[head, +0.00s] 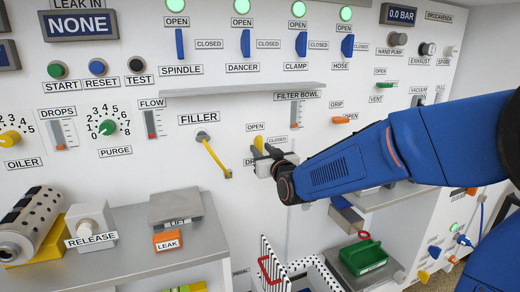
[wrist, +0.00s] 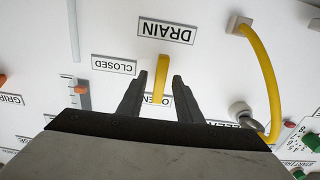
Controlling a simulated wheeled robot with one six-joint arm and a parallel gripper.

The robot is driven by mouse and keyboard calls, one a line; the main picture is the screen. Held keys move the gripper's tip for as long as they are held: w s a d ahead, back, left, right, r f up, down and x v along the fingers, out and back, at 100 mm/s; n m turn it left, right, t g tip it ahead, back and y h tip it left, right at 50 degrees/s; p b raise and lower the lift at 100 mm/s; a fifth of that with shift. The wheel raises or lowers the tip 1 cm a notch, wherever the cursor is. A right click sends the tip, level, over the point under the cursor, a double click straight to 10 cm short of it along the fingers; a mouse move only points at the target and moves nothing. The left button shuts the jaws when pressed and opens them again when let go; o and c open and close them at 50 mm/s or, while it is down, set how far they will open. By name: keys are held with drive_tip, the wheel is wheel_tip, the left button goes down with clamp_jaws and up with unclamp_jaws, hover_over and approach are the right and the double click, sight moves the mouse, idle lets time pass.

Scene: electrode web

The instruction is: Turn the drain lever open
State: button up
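The yellow drain lever (head: 258,143) is on the white panel, in the middle of the head view. It stands upright, its end toward the OPEN label (head: 255,127) above it. The CLOSED label is off to its right. My gripper (head: 264,158) is at the lever and hides its lower part and most of the DRAIN label. In the wrist view, which is upside down, the yellow lever (wrist: 160,76) lies between my two fingers (wrist: 159,82). The fingers are apart, with a gap on each side of the lever. The lever partly covers the OPEN label.
A yellow hose (head: 215,156) at FILLER hangs just left of my gripper. A slim shelf (head: 240,90) juts out above. The FILTER BOWL gauge (head: 296,112) and orange GRIP lever (head: 340,120) are to the right. A grey bench (head: 130,232) is at lower left.

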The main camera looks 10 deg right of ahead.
drive_tip(key=v, duration=1.5)
drive_tip(key=shift+s+d, duration=0.1)
drive_tip(key=s+d+f+m+g+h, duration=0.1)
drive_tip(key=s+d+f+g, duration=0.3)
drive_tip(key=s, duration=0.5)
drive_tip(key=s+d+f+m+g+h, duration=0.1)
drive_tip(key=s+d+f+g, duration=0.3)
drive_tip(key=s, duration=0.5)
drive_tip(key=s+d+f+m+g+h, duration=0.1)
drive_tip(key=s+d+f+g, duration=0.3)
drive_tip(key=s+d, duration=0.4)
drive_tip(key=shift+s+f+g+h, duration=0.3)
drive_tip(key=shift+s+f+h, duration=0.3)
drive_tip(key=shift+f+h, duration=0.25)
